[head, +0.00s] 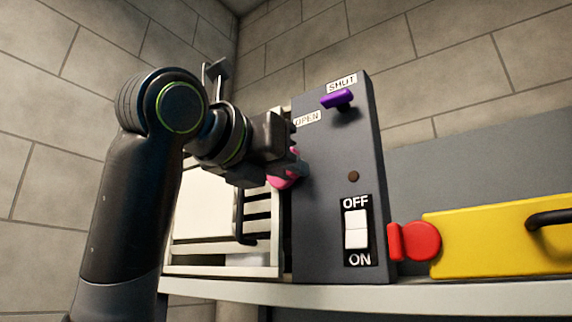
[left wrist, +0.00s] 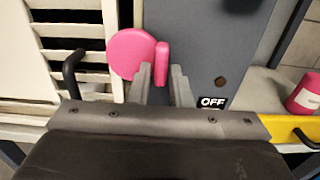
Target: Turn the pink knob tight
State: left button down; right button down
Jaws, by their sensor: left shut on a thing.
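The pink knob (head: 284,180) is mostly hidden behind my left gripper (head: 293,155) in the head view, at the left edge of a dark grey box (head: 326,205). In the left wrist view the knob (left wrist: 130,53) shows as a round pink disc with a raised grip bar. The two fingers of my left gripper (left wrist: 162,80) stand on either side of that bar and are shut on it. The far ends of the fingers are close to the knob's face. My right gripper is in neither view.
The grey box carries a purple lever (head: 337,100) between OPEN and SHUT labels, and a white OFF/ON switch (head: 356,229). A white slatted frame (head: 262,208) stands to its left. A red knob (head: 420,241) and yellow box (head: 490,240) are to its right on a pale shelf (head: 400,297).

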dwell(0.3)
pick_arm(q)
jog(key=c, duration=1.5)
grip_release()
jog(key=shift+o, duration=0.2)
jog(key=b+v, duration=0.7)
jog(key=v, duration=1)
jog(key=shift+s+a, duration=0.1)
